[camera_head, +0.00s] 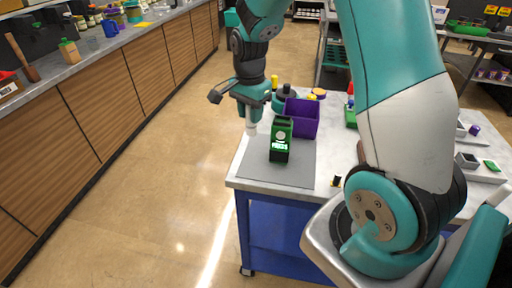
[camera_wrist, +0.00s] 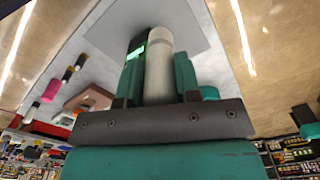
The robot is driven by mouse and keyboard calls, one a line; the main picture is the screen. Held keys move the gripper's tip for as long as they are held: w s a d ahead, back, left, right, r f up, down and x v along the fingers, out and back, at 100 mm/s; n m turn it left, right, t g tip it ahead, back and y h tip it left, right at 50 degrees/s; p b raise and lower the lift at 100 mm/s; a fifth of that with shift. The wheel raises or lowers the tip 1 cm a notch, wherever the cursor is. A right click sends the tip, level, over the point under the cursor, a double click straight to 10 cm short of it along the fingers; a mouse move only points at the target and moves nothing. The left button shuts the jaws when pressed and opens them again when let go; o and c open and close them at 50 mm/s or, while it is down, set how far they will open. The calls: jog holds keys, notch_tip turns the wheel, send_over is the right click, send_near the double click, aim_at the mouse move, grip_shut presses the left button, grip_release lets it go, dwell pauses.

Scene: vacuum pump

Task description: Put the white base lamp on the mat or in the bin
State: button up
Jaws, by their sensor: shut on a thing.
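The white base lamp is a pale cylinder (camera_wrist: 158,65) between the teal fingers of my gripper (camera_wrist: 158,78) in the wrist view. In the head view my gripper (camera_head: 252,112) points down, and the lamp's white end (camera_head: 251,129) shows below it. The lamp is over the far left corner of the grey mat (camera_head: 290,175), left of the green device; I cannot tell whether it touches the mat. The purple bin (camera_head: 302,112) stands behind the mat. The mat also shows in the wrist view (camera_wrist: 190,22). The fingers hide part of the lamp.
A green device (camera_head: 280,142) with a lit display stands on the mat, close to the lamp. Teal and yellow items (camera_head: 284,95) stand behind, near the bin. The front of the mat is clear. A long wooden counter (camera_head: 105,95) runs along the left.

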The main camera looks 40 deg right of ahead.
notch_tip(320, 180, down, 13)
jog(key=shift+f+p, duration=0.2)
jog(key=shift+p, duration=0.95)
jog(key=shift+f, duration=0.1)
jog(key=o, duration=1)
notch_tip(320, 180, up, 12)
jog(key=b, duration=0.3)
jog(key=shift+a, duration=0.1)
jog(key=s+a+r+n+y, duration=0.1)
jog(key=s+a+r+n, duration=0.35)
jog(key=a+n, duration=0.2)
jog(key=s+a+r+n+y, duration=0.1)
jog(key=s+a+r+n, duration=0.35)
jog(key=a, duration=0.25)
jog(key=s+a+r+n, duration=0.1)
jog(key=s+a+n, duration=0.1)
jog(key=s+n, duration=0.2)
jog(key=s+a+r+n+y, duration=0.1)
jog(key=s+a+r+n, duration=0.1)
jog(key=s+a+n, duration=0.1)
jog(key=s+a+r+n+y, duration=0.1)
jog(key=s+a+r+n, duration=0.1)
jog(key=s+a+n, duration=0.1)
jog(key=shift+s+n, duration=0.9)
jog(key=shift+s, duration=0.5)
